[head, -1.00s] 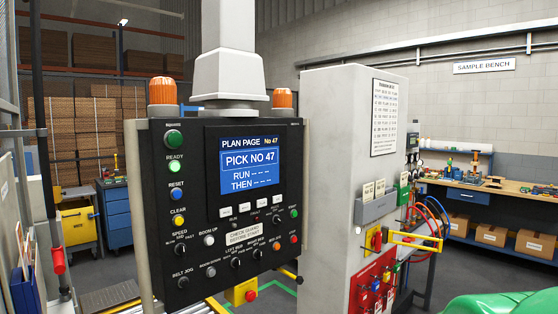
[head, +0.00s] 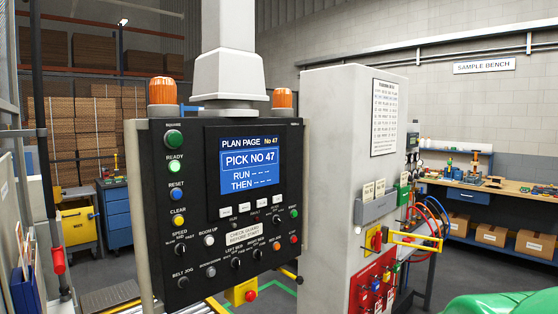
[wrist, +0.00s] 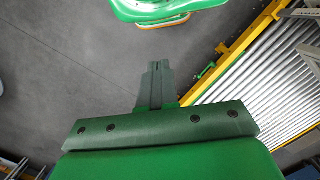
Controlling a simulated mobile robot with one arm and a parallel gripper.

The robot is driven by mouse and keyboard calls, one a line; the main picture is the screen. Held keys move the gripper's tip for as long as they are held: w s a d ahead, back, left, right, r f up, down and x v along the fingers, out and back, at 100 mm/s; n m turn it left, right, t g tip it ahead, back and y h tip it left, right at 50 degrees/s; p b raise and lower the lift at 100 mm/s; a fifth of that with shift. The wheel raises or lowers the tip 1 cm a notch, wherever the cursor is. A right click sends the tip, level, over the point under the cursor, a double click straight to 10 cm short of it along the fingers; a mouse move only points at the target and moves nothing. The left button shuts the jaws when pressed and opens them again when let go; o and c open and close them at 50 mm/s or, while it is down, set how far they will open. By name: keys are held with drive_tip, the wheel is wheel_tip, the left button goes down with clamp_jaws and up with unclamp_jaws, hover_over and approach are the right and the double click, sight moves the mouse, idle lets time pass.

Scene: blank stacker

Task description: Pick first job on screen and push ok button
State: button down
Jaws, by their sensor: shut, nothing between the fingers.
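The control panel (head: 150,240) hangs upright in the middle left of the head view. Its blue screen (head: 248,170) reads "PLAN PAGE No 47", with a boxed line "PICK NO 47" and then "RUN" and "THEN" followed by dashes. A row of pale keys (head: 243,208) sits under the screen. Round buttons and knobs fill the left side and bottom; most small labels are too blurred to read, and I cannot make out an OK label. My gripper (wrist: 158,66) is shut and empty in the wrist view, above the floor and away from the panel. The head view does not show it.
A grey cabinet (head: 330,190) with a posted sheet (head: 384,117) and red lockout board (head: 372,285) stands right of the panel. A roller conveyor (wrist: 235,98) with a yellow rail lies right of my gripper. A workbench (head: 530,198) stands at far right. Grey floor (wrist: 70,60) is clear.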

sight(277, 199)
drive_tip(key=w+a+r+n+t+y, duration=0.1)
drive_tip(key=w+a+r+t, duration=0.15)
drive_tip(key=w, duration=0.95)
drive_tip(key=w+a+r+t+y, duration=0.1)
drive_tip(key=w+a+t, duration=0.25)
drive_tip(key=w, duration=0.95)
drive_tip(key=w+a+r+n+t, duration=0.15)
drive_tip(key=w+t, duration=0.25)
drive_tip(key=w, duration=0.8)
drive_tip(key=w+a+r+m+t, duration=0.1)
drive_tip(key=w+r+t, duration=0.3)
drive_tip(key=w, duration=0.5)
drive_tip(key=w+a+r+m+t, duration=0.1)
drive_tip(key=w+r+t, duration=0.4)
drive_tip(key=w, duration=0.5)
drive_tip(key=w+a+r+m+t+y, duration=0.1)
drive_tip(key=w+r+t, duration=0.4)
drive_tip(key=w, duration=0.4)
drive_tip(key=shift+w+a+r+m+t, duration=0.2)
drive_tip(key=shift+w+a+m+t, duration=0.15)
drive_tip(key=shift+t, duration=0.35)
drive_tip(key=w+a, duration=0.6)
